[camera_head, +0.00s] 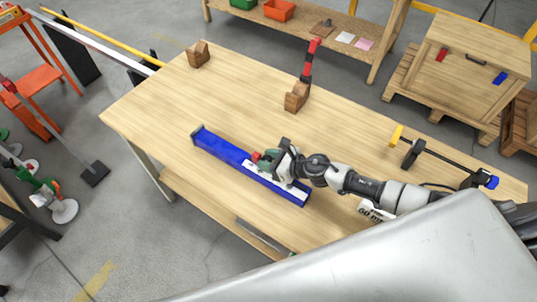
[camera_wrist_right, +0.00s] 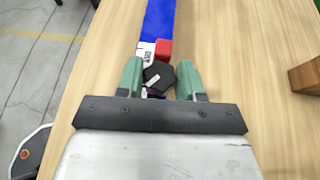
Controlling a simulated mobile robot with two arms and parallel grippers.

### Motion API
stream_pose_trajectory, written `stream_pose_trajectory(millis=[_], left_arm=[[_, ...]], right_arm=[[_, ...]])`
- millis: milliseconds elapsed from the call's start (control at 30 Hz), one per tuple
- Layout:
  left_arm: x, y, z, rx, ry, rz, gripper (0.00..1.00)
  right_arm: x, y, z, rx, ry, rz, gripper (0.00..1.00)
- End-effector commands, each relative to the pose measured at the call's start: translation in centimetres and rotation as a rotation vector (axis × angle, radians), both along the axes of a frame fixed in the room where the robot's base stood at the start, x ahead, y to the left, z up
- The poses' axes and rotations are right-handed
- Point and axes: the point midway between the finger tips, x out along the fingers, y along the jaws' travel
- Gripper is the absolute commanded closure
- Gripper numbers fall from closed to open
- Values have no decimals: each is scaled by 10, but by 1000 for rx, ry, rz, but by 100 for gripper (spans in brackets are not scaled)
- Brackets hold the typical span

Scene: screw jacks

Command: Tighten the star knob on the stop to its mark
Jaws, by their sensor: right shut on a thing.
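A long blue rail (camera_head: 228,149) lies across the workbench in the head view; part of it also shows at the top of the wrist view (camera_wrist_right: 160,22). The stop on it shows a red block (camera_wrist_right: 165,48) beside a white face (camera_wrist_right: 147,47) with dark markings. The dark, many-sided star knob (camera_wrist_right: 158,75) sits just below the red block in the wrist view. My right gripper (camera_wrist_right: 160,70) has its green fingers on either side of the knob and is shut on it. In the head view my right gripper (camera_head: 268,158) hides the knob. I cannot make out the mark.
Wooden blocks (camera_head: 297,98) (camera_head: 198,54) stand on the workbench (camera_head: 160,108), one beside an upright red-and-black tool (camera_head: 311,55). A bar clamp with yellow and blue ends (camera_head: 440,158) lies at the right. The bench's left part is clear.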

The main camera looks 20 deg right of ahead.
Motion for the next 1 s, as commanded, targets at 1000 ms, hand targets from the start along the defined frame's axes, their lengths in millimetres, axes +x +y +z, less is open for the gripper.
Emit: stream_pose_trajectory(millis=[1000], left_arm=[[0, 1, 37, 1, 0, 0, 36]], right_arm=[[-1, 2, 0, 0, 0, -276, 87]])
